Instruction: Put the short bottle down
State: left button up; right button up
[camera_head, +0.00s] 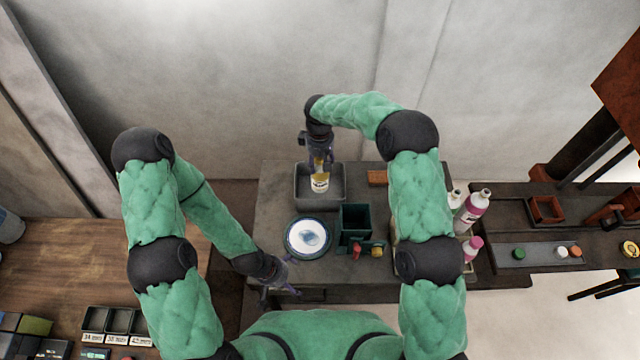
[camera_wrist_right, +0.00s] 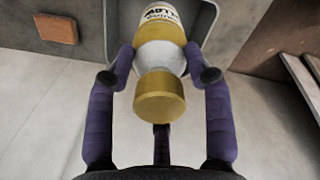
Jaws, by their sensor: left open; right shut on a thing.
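The short bottle (camera_head: 320,183) is white with a yellow band and a label. In the right wrist view the bottle (camera_wrist_right: 160,57) shows its yellow cap towards the camera, with a finger on each side. My right gripper (camera_head: 320,166) is shut on it, over the grey tray (camera_head: 336,196) at the back of the table. I cannot tell whether the bottle's base touches the tray floor. My left gripper (camera_head: 285,287) is open and empty at the table's front left edge.
A round vat (camera_head: 289,237) with bluish contents stands in front of the tray. A dark green box (camera_head: 344,222) is beside it. A brown block (camera_head: 377,177) lies right of the tray. Pink-and-white bottles (camera_head: 473,209) stand at the right.

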aim_at(320, 179)
notch_tip(320, 179, down, 10)
jog(key=shift+w+f, duration=0.1)
dwell(0.5)
jog(key=o, duration=0.7)
jog(key=shift+f, duration=0.15)
jog(key=o, duration=0.5)
jog(key=shift+c, duration=0.2)
jog(key=shift+r, duration=0.2)
notch_tip(320, 179, up, 12)
